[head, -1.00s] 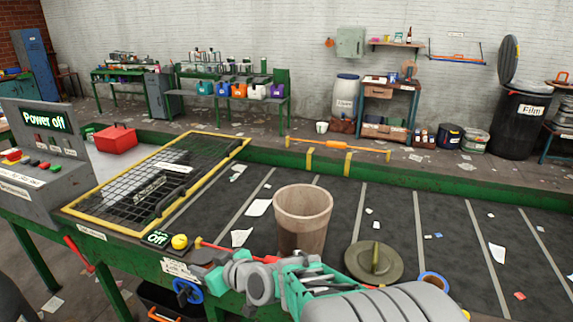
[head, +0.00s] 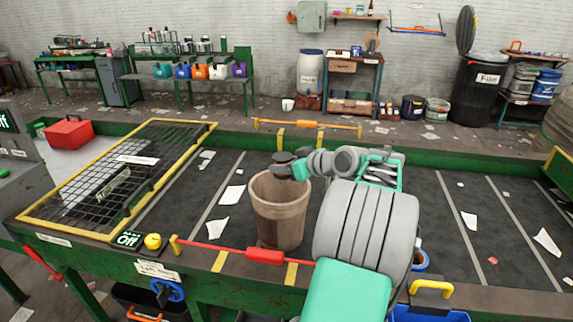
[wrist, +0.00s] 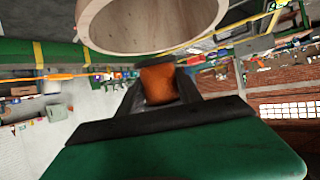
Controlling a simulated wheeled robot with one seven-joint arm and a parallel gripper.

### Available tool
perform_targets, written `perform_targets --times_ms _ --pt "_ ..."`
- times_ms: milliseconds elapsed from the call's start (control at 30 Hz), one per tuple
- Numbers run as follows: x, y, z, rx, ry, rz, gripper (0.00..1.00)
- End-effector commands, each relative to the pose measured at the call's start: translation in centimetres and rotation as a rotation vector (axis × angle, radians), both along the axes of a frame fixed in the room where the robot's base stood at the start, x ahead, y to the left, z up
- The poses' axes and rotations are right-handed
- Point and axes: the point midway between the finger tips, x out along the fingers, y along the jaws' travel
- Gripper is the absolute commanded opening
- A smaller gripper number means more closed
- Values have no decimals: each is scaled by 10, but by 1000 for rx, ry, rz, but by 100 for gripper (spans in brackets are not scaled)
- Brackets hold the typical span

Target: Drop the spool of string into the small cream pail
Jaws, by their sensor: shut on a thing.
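A cream-tan pail (head: 279,212) stands upright on the dark belt, its open top facing up. Its pale rim also shows large at the top of the wrist view (wrist: 150,52). My gripper (head: 286,158) is at the pail's far rim, above its opening level. In the wrist view my gripper (wrist: 158,88) is shut on an orange-brown thing, which looks like the spool of string (wrist: 158,84). The spool appears just outside or over the rim there; I cannot tell which. In the head view the spool is not clearly visible.
A red-handled bar (head: 265,256) runs along the belt's front edge. A yellow-framed grid (head: 120,170) lies to the left. Paper scraps (head: 232,195) litter the belt. A blue roll (head: 421,262) is partly hidden by my arm. A small white pail (head: 288,104) stands on the floor behind.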

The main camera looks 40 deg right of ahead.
Motion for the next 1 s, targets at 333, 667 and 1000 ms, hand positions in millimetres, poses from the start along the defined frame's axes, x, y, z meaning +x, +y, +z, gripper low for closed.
perform_targets --times_ms 333,667,1000 --pt "-4 -7 -27 1 0 -4 1" --pt "-4 -7 -59 -1 -1 -4 1" --pt "-4 -7 -59 -1 -1 -4 53"
